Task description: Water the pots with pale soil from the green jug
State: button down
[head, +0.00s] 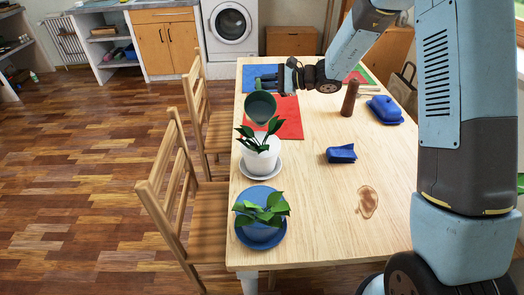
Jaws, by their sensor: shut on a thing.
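The green jug (252,112) is tilted in the air, its dark mouth turned toward me, just above and beyond the plant in the white pot (262,163). My gripper (272,83) is shut on the jug at its far side; the exact grip is partly hidden. No water stream can be made out. The white pot stands on a white saucer (245,172) at the table's left edge. Nearer, a blue pot (259,236) with a leafy plant stands on a blue saucer (242,239). Leaves and the rim hide most of the soil, so I cannot tell its shade.
The wooden table (310,215) holds a red mat (290,125), a blue mat (257,72), a brown pepper mill (350,98), a blue butter dish (384,110), a folded blue cloth (341,154) and a brown spill (368,201). Chairs (178,200) line the left side. The table's front middle is clear.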

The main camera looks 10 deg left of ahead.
jog(key=shift+s+a+r+p, duration=0.15)
jog(key=shift+s+a+p, duration=0.1)
jog(key=shift+p, duration=0.05)
jog(key=shift+s+d+r+n+y+p, duration=0.15)
jog(key=shift+s+n+y+p, duration=0.2)
jog(key=shift+p, duration=1.15)
dwell(0.7)
jog(key=shift+s+n+t, duration=0.2)
jog(key=shift+n+t, duration=0.1)
jog(key=shift+n, duration=0.15)
dwell(3.9)
